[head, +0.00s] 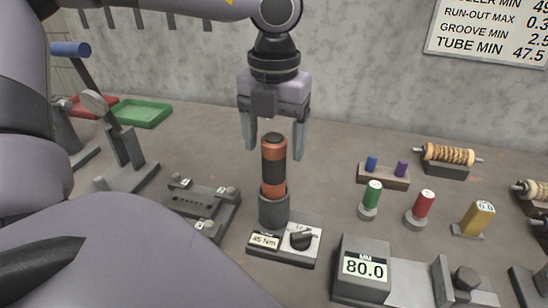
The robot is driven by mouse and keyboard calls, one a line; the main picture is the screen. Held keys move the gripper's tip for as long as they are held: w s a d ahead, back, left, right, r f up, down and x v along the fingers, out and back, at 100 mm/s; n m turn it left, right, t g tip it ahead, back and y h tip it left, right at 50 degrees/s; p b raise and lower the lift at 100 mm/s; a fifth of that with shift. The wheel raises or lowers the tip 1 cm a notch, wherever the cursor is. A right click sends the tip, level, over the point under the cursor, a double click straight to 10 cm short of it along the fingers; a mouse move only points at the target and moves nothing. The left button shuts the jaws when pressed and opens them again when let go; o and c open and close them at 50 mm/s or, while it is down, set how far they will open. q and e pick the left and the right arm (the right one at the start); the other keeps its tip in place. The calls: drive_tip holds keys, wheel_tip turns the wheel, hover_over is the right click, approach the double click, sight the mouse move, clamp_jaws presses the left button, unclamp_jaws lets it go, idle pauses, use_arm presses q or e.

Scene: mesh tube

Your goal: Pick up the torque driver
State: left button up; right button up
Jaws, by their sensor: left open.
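The torque driver (273,166), with an orange and black grip, stands upright in a grey round holder (273,212). The holder is on a base with a "45 Nm" display (264,241) and a black knob (301,238). My left gripper (275,146) points down over the driver, its fingers open and apart on either side of the driver's top. The driver's lower end is hidden inside the holder. My right gripper is not in view.
A flat dark fixture (195,201) lies left of the driver. A block reading "80.0" (362,270) is at front right. Green (372,194), red (424,205) and yellow (476,217) pieces stand to the right. A green tray (143,114) is at back left.

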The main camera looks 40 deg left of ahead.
sight(274, 156)
use_arm(q)
drive_tip(key=shift+s+f, duration=0.1)
drive_tip(key=shift+f, duration=1.7)
drive_tip(key=shift+r, duration=0.1)
drive_tip(key=c, duration=1.4)
drive_tip(key=shift+o, duration=0.2)
drive_tip(key=shift+r, duration=0.1)
